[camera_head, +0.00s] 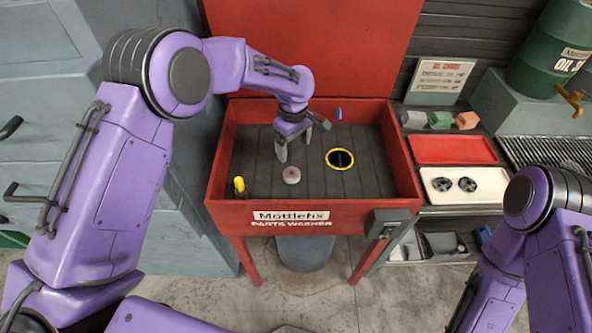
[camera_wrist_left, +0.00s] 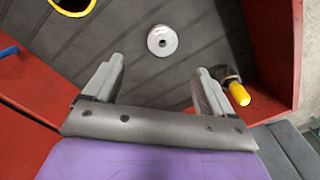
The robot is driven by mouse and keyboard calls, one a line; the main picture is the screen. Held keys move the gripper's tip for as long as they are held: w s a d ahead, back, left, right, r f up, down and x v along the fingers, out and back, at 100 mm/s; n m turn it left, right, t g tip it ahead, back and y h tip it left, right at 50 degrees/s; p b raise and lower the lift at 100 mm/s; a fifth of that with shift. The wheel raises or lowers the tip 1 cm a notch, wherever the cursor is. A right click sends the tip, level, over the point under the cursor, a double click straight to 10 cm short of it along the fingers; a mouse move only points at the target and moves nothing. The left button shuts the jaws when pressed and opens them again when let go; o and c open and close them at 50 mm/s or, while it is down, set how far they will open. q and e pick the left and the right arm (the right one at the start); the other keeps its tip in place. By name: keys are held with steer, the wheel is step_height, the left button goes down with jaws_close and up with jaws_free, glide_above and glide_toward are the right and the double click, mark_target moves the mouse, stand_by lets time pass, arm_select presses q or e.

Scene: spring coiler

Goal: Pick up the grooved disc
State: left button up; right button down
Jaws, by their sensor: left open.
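The grooved disc (camera_head: 291,175) is a small pale pinkish disc lying on the dark ribbed floor of the red parts washer (camera_head: 214,187). In the left wrist view the disc (camera_wrist_left: 162,41) looks grey with a small hole at its centre. My left gripper (camera_head: 295,149) is open and empty above the basin floor, just behind the disc in the head view. In the left wrist view the disc lies beyond the fingertips of the gripper (camera_wrist_left: 158,75), between their lines, apart from both. My right arm (camera_head: 545,240) shows at the right, but its gripper is out of view.
A yellow-rimmed drain hole (camera_head: 340,159) is right of the disc. A yellow-tipped item (camera_head: 239,185) stands in the basin's front left corner, and a blue nozzle (camera_head: 338,114) is at the back. Right of the washer are a red tray (camera_head: 452,149) and a white tray (camera_head: 435,195).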

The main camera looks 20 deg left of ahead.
mark_target(292, 169)
arm_select(q)
steer(key=f+p, duration=0.1)
steer(key=f, duration=0.2)
steer(key=f+p, duration=0.1)
steer(key=f, duration=0.7)
steer(key=shift+s+a+f+p, duration=0.15)
steer(key=shift+s+a+p, duration=0.05)
steer(key=shift+a+p, duration=0.2)
steer(key=shift+f, duration=0.2)
steer(key=c, duration=1.2)
steer(key=shift+c, duration=1.1)
steer(key=shift+w+r, duration=0.1)
steer(key=shift+r, duration=0.1)
